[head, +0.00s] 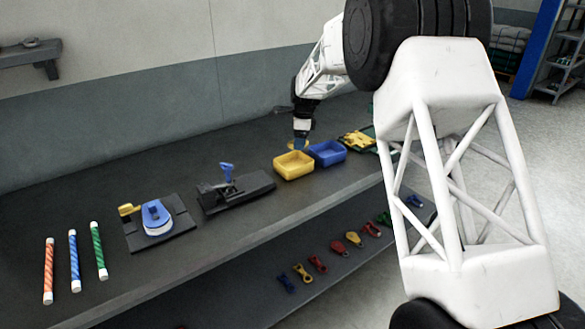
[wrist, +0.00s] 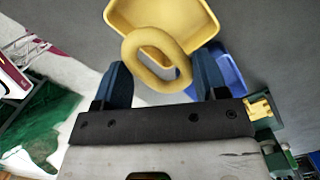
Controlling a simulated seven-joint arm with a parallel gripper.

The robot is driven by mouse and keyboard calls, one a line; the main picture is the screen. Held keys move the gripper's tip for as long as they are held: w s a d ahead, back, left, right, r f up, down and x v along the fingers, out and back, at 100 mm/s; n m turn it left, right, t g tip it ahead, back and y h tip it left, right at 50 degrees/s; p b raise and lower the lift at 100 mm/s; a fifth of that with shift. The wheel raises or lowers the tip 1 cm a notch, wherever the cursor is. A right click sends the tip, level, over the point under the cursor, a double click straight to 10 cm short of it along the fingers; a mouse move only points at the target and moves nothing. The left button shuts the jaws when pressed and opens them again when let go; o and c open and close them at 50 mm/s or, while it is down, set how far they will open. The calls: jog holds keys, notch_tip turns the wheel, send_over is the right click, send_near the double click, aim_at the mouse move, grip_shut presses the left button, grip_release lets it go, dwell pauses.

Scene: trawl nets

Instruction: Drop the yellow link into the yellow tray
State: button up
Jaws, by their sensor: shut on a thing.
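The yellow link (wrist: 157,63) is an oval ring. It sits between the two blue fingers of my gripper (wrist: 161,72) in the wrist view, and my gripper is shut on it. In the head view my gripper (head: 301,137) points down just behind the yellow tray, with a bit of the yellow link (head: 291,146) showing at its tip. The yellow tray (head: 293,170) stands on the bench, open at the top. In the wrist view the yellow tray (wrist: 200,26) lies beyond the link, which overlaps its near edge in the picture.
A blue tray (head: 331,157) stands right beside the yellow one. A green and yellow item (head: 357,140) lies to its right. Left on the bench are a dark fixture with a blue lever (head: 228,175), a blue disc device (head: 156,216) and striped rods. Several small coloured parts lie on the lower shelf.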

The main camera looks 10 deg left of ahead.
jog(key=shift+w+f, duration=0.15)
jog(key=shift+f, duration=0.05)
dwell(0.4)
jog(key=shift+f, duration=2.8)
jog(key=o, duration=1.1)
jog(key=shift+o, duration=0.2)
jog(key=shift+r, duration=0.1)
notch_tip(320, 180, up, 8)
jog(key=d, duration=0.1)
jog(key=shift+f, duration=0.25)
jog(key=shift+w, duration=0.1)
